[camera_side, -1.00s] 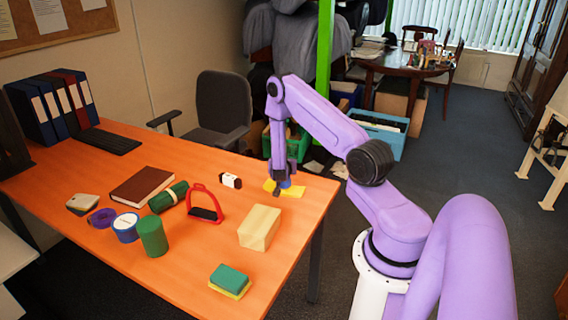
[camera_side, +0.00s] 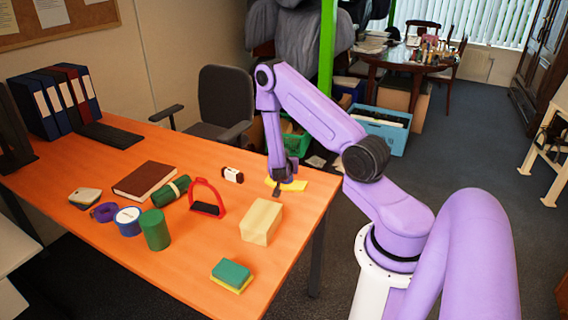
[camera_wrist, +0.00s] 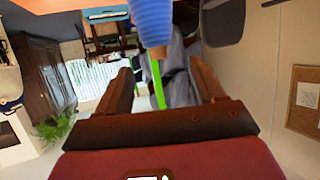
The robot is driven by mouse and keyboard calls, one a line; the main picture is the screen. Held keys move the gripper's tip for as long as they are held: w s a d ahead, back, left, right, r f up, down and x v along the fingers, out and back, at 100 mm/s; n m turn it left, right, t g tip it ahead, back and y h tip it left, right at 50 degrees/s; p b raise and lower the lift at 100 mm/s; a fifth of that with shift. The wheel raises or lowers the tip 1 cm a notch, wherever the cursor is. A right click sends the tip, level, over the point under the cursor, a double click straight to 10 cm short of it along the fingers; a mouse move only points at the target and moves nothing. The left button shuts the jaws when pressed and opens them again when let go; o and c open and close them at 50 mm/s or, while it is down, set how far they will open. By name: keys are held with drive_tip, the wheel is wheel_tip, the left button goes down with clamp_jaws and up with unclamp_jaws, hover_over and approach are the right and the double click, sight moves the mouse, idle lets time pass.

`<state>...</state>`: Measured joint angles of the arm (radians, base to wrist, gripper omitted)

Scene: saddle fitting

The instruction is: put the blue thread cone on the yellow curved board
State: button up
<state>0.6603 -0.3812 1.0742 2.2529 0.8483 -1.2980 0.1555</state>
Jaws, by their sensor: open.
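The blue thread cone (camera_wrist: 152,18) shows at the top of the wrist view, just beyond my gripper (camera_wrist: 160,66), with its brownish tip toward the gap between the fingers. My fingers are open on either side of that gap, and nothing is gripped. In the side view my gripper (camera_side: 277,188) is low over the far right part of the table, at the left side of the yellow curved board (camera_side: 296,186). I cannot make out the cone in the side view; the gripper may hide it. I cannot tell what the cone rests on.
A black and white small item (camera_side: 232,175) lies left of my gripper. A red stirrup (camera_side: 207,198) and a cream block (camera_side: 261,221) stand nearer. A green and yellow sponge (camera_side: 231,275) lies in front. The table's right edge is close to the board.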

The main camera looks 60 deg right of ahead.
drive_tip(key=w+a+r+n+t+y, duration=0.1)
drive_tip(key=w+a+r+n+y, duration=0.2)
drive_tip(key=a, duration=0.7)
drive_tip(key=w+a+n+t+y, duration=0.2)
drive_tip(key=w+a+y, duration=0.15)
drive_tip(key=a, duration=0.55)
drive_tip(key=s+a+r+n+g+y, duration=0.1)
drive_tip(key=s+a+r+n+y, duration=0.2)
drive_tip(key=a, duration=0.5)
drive_tip(key=s+a+r+n+g+y, duration=0.1)
drive_tip(key=s+a+n+y, duration=0.2)
drive_tip(key=a, duration=0.4)
drive_tip(key=s+a+r+n+g+y, duration=0.3)
drive_tip(key=s+a+r+n, duration=0.25)
drive_tip(key=s+a, duration=0.35)
drive_tip(key=s+d+r+n+g+h, duration=0.1)
drive_tip(key=s+d+r+n, duration=0.1)
drive_tip(key=s+n, duration=0.3)
drive_tip(key=s+d+r+n+g+h, duration=0.1)
drive_tip(key=s+d+r+n+g, duration=0.1)
drive_tip(key=s, duration=0.9)
drive_tip(key=d+r+n, duration=0.1)
drive_tip(key=n, duration=0.1)
drive_tip(key=shift+s+d+r+n, duration=0.15)
drive_tip(key=shift+d+r+n, duration=0.15)
drive_tip(key=shift+d+n, duration=0.1)
